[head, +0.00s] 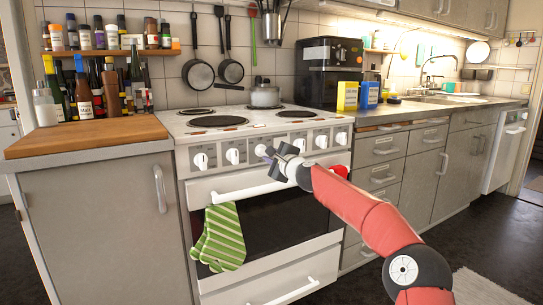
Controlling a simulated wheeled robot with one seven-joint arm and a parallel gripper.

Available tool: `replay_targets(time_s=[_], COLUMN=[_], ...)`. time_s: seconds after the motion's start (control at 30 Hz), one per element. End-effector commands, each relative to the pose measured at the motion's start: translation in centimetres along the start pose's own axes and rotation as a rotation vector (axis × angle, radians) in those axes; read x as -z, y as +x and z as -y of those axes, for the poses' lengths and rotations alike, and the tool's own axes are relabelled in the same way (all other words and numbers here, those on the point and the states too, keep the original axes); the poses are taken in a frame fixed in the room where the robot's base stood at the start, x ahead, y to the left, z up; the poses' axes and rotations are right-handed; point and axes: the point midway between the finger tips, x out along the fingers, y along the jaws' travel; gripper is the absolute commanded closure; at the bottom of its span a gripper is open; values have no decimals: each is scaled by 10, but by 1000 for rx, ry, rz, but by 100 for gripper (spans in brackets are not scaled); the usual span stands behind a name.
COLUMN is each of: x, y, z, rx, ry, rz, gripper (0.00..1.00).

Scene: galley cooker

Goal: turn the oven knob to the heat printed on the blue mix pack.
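The white cooker (180,130) has a front panel with a row of several white knobs; the leftmost knob (201,161) and the rightmost knob (342,138) are in plain view. My gripper (267,154) is in front of the panel, close to the third knob from the left (260,150). I cannot tell whether it touches that knob, or whether its fingers are open or shut. Part of the panel behind the gripper is hidden. The blue mix pack (369,96) stands upright on the right counter; its print is too small to read.
A yellow pack (347,97) stands left of the blue pack, by a black appliance (329,72). A pot (265,96) sits on the hob. A green striped mitt (221,237) hangs on the oven door (270,222). The floor (480,225) at right is mostly clear.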

Motion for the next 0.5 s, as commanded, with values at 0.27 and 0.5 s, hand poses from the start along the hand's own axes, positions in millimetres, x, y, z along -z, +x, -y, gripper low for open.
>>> replay_targets(time_s=[0.27,0.5], x=[-4,-4], y=[0,0], z=[1,0], rx=[5,5], ry=[199,301], rz=[4,5], gripper=[100,100])
